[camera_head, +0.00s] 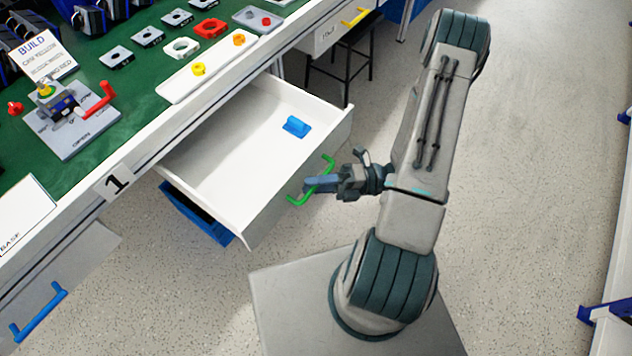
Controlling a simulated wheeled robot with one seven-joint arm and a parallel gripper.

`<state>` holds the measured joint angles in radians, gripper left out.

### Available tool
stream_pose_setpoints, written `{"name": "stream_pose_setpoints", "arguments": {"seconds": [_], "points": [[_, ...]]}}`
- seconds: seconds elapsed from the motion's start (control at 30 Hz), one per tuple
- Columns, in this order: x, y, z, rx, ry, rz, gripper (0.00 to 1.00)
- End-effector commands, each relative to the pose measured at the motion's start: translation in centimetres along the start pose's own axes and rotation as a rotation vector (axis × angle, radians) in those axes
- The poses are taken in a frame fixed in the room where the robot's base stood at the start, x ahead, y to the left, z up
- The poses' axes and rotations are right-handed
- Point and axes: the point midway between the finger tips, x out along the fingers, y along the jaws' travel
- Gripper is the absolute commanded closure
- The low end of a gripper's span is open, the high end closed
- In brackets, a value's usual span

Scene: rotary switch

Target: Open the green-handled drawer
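The drawer (210,160) with the green handle (299,200) is pulled out from under the workbench, and its white inside shows. A blue part (297,126) lies in it. My gripper (312,186) is at the green handle, with its fingers reaching across the middle of it. The handle's two ends show on either side of the fingers. The view does not show whether the fingers are closed on the handle.
The green-topped workbench (115,60) carries a switch assembly with a red lever (98,100) and several small parts. A blue-handled drawer (40,310) is at lower left, and a yellow-handled drawer (340,25) is at the top. A blue bin (195,215) sits below the open drawer. The floor (530,150) at right is clear.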

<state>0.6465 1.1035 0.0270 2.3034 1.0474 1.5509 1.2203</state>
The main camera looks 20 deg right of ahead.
Motion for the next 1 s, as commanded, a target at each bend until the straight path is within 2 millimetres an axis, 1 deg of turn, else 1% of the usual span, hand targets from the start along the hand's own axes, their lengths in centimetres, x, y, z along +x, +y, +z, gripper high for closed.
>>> {"name": "stream_pose_setpoints", "arguments": {"seconds": [0.27, 0.37, 0.47, 0.8, 0.9, 1.0], "points": [[-0.1, 0.0, 0.1, 0.000, -0.002, -0.001, 0.67], [-0.9, 0.0, 0.1, -0.001, -0.003, -0.002, 0.67], [-2.5, 0.0, 0.1, -0.002, -0.004, -0.002, 0.67], [-10.1, -0.1, 0.1, -0.002, -0.003, -0.003, 0.67], [-11.8, -0.1, 0.0, -0.001, -0.001, -0.002, 0.67], [-13.0, -0.1, 0.0, -0.001, -0.002, -0.001, 0.67]]}}
